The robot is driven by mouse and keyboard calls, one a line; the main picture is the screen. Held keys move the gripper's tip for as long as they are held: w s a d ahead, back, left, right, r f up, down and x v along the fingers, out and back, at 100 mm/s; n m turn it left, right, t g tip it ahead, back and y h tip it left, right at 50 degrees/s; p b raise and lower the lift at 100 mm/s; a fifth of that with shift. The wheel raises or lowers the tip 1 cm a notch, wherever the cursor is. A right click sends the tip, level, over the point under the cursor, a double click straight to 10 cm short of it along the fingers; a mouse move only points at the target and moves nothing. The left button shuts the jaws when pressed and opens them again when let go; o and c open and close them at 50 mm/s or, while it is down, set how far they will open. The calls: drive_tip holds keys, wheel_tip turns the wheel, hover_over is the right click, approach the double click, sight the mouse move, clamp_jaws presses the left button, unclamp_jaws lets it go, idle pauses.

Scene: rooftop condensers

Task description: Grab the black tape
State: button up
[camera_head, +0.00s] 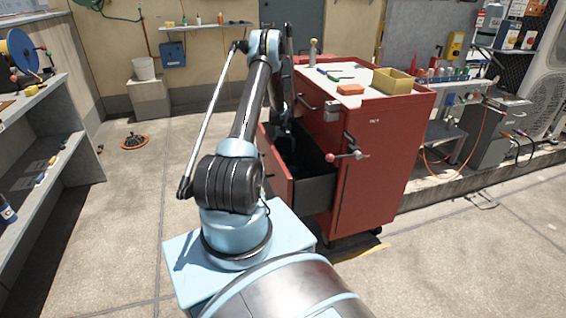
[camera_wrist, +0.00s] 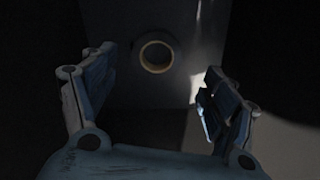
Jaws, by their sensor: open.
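A roll of tape (camera_wrist: 157,56) shows in the wrist view as a dark ring with a paler inner core. It lies on a dark grey surface, apparently the floor of the open drawer. My gripper (camera_wrist: 157,85) is open, with one finger at each side of the picture. The roll appears beyond the fingertips and between them, not visibly touched. In the head view, my arm reaches down into the open drawer (camera_head: 312,190) of the red tool cabinet (camera_head: 378,165). The roll and my gripper's tips are hidden there.
Drawer walls stand close around my gripper; the wrist view is very dark. On the cabinet top are a yellow bin (camera_head: 393,80), an orange block (camera_head: 351,89) and hand tools. A shelf unit (camera_head: 45,130) stands at left. Open floor lies left of the cabinet.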

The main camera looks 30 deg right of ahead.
sight(284, 158)
drive_tip(key=shift+s+d+f, duration=0.1)
drive_tip(key=shift+f, duration=1.3)
drive_tip(key=shift+s+d+f, duration=0.1)
drive_tip(key=shift+f, duration=1.3)
drive_tip(key=c, duration=1.1)
